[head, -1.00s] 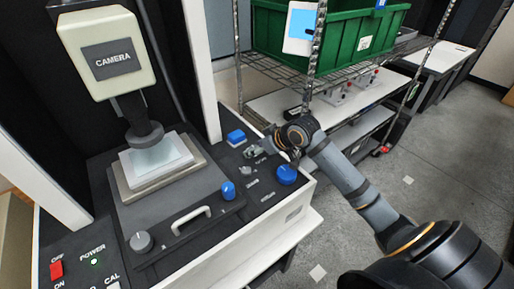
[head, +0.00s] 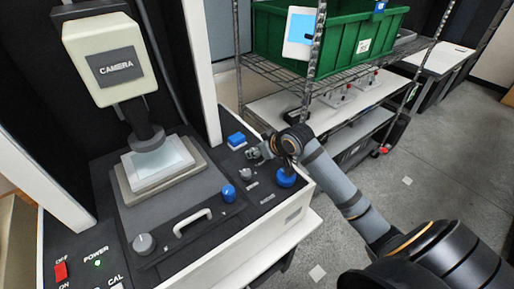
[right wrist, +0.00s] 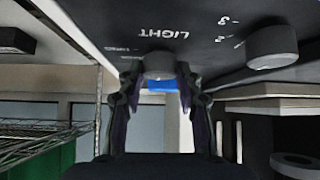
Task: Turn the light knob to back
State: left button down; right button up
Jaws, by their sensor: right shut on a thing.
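The light knob (right wrist: 158,65) is a small round grey knob beside the printed LIGHT label in the right wrist view. My right gripper (right wrist: 158,90) has its two fingers on either side of this knob, shut on it. In the head view my right gripper (head: 256,153) is low over the black control panel (head: 215,168), and it hides the knob there. I cannot read the knob's pointer direction. My left gripper is in neither view.
A grey knob (right wrist: 272,47) with a numbered scale is nearby. The camera head (head: 112,65) stands left. A wire shelf with a green bin (head: 330,40) stands behind.

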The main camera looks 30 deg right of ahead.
jog(key=m+h+p, duration=0.2)
jog(key=p, duration=0.1)
jog(key=m+h+p, duration=0.1)
jog(key=m, duration=0.1)
jog(key=shift+a+r, duration=0.25)
jog(key=shift+a, duration=0.05)
jog(key=shift+f+m+g+h+p, duration=0.2)
jog(key=shift+m+g+h+p, duration=0.1)
jog(key=shift+m+h+p, duration=1.05)
jog(key=shift+m, duration=0.45)
jog(key=o, duration=1.2)
jog(key=shift+c, duration=0.2)
jog(key=shift+r, duration=0.1)
notch_tip(320, 180, up, 10)
